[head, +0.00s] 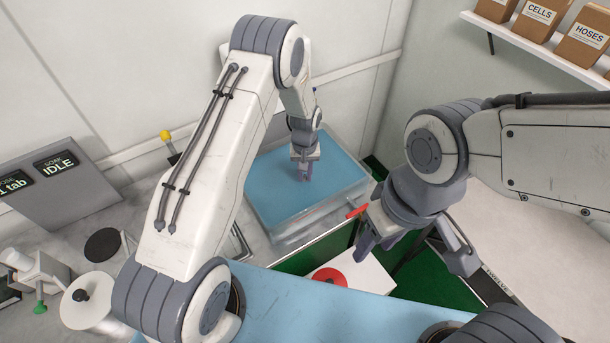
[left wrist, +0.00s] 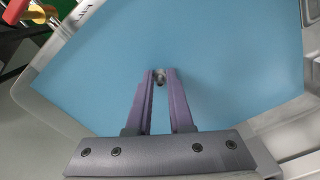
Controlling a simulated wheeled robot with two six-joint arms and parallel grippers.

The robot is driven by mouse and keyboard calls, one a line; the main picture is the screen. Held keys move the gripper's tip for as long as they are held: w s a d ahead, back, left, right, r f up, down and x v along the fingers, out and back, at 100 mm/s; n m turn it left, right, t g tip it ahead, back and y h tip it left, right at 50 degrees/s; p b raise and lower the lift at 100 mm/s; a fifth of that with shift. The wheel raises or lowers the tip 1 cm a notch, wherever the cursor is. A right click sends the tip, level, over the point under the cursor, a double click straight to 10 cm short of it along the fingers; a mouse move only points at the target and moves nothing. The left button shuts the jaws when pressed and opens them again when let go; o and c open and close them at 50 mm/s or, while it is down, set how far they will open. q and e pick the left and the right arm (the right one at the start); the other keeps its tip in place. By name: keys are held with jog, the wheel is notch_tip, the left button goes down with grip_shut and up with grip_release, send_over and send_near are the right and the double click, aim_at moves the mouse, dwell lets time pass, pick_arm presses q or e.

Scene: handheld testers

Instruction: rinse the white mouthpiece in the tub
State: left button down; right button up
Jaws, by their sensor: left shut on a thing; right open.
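The tub (head: 330,218) is a clear-walled container full of blue water at the back of the bench. Its pale rim also shows in the left wrist view (left wrist: 62,110). My left gripper (head: 304,176) points down over the tub, its tips at or just above the blue surface. In the left wrist view its jaws are shut on a small pale grey-white piece (left wrist: 160,77), likely the white mouthpiece, mostly hidden between the fingertips. I cannot tell if it is under the water. My right gripper (head: 415,252) is open and empty, right of the tub.
A grey display panel (head: 42,185) reading IDLE stands at the left. A white roll-like device (head: 90,300) sits below it. A red disc (head: 329,277) lies on a white surface before the tub. Boxes (head: 538,18) stand on a shelf at top right.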

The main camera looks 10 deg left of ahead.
aim_at(305, 176)
pick_arm(q)
notch_tip(305, 176, up, 11)
jog(key=p, duration=0.6)
jog(key=shift+p, duration=0.35)
jog(key=shift+f, duration=0.1)
dwell(0.4)
